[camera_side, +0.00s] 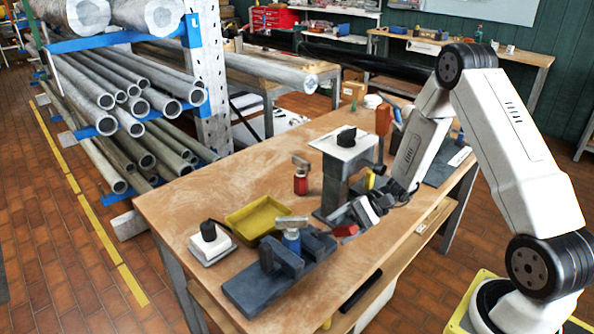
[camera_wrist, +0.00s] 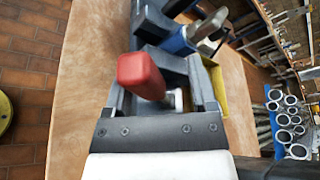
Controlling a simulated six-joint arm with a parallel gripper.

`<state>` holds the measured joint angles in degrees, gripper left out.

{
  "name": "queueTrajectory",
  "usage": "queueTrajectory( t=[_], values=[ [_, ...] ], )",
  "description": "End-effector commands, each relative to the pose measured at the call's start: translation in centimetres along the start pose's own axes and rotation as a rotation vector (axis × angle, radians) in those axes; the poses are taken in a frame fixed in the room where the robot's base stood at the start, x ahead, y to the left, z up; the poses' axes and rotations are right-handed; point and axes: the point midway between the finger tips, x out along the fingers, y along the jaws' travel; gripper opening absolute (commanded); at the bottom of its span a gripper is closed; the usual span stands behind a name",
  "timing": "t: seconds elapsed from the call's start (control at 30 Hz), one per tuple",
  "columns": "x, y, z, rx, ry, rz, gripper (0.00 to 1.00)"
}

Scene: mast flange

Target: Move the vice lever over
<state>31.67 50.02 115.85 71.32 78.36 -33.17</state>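The dark grey vice (camera_side: 262,285) is near the front corner of the wooden bench in the side view. A red-handled lever (camera_side: 345,230) is at its right end, beside my gripper (camera_side: 352,217). In the wrist view the red handle (camera_wrist: 141,76) looms large between the two dark fingers of my gripper (camera_wrist: 163,92). The fingers are spread apart, with a gap to the right of the handle. I cannot tell whether the left finger touches it. Grey vice parts (camera_wrist: 155,22) show beyond. The handle hides part of the vice.
A blue tool with a tan top (camera_side: 291,238) stands at the vice, close to a yellow tray (camera_side: 277,205). A red tool (camera_side: 300,182) stands behind. A grey pedestal (camera_side: 333,188) rises behind my gripper. A white block with a black knob (camera_side: 211,245) is left. Bare bench lies front left.

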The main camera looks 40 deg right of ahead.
Motion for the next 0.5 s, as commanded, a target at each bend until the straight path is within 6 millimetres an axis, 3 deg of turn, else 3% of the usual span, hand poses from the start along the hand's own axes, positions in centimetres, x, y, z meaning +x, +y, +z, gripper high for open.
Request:
queueTrajectory(
  t=[0.27, 0.5],
  values=[
    [-1.3, -0.1, -0.1, -0.001, 0.002, -0.002, 0.71],
    [-4.2, -0.1, -0.1, -0.002, 0.004, -0.003, 0.71]
  ],
)
